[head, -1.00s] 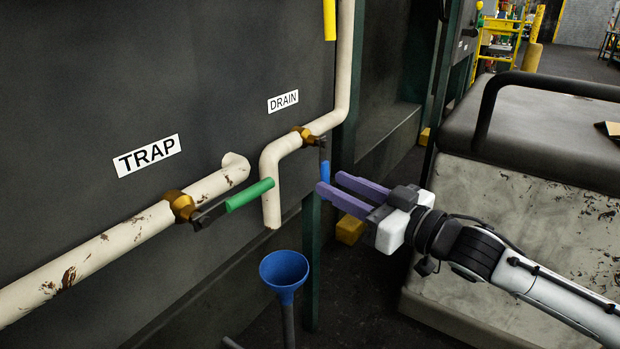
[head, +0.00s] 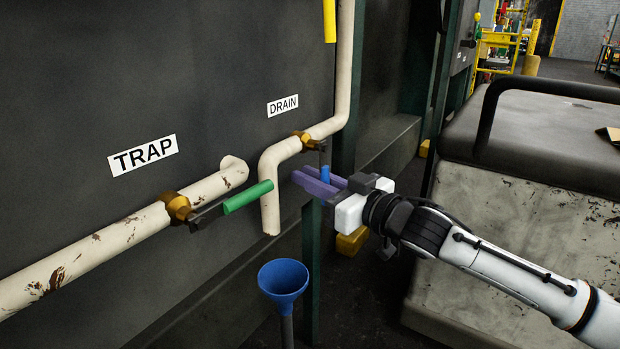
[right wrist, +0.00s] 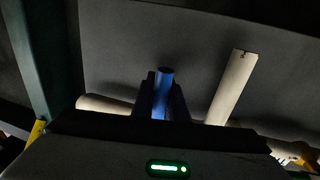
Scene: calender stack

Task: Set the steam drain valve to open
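The drain valve (head: 303,137) is a brass fitting on the cream pipe, just right of and below the DRAIN label (head: 283,105). Its dark lever hangs down, crosswise to the sloping pipe run, and ends in a blue grip (head: 325,172). My right gripper (head: 306,177) comes from the right with its purple fingers on either side of the blue grip. In the right wrist view the blue grip (right wrist: 164,90) stands between the two dark fingers, which appear closed against it. The fingers hide part of the grip. My left gripper is not in view.
The trap valve (head: 178,207) with its green handle (head: 248,197) lies to the left, below the TRAP label (head: 143,154). A blue funnel (head: 283,280) stands below the drain outlet (head: 270,222). A large worn machine block (head: 510,240) is at right.

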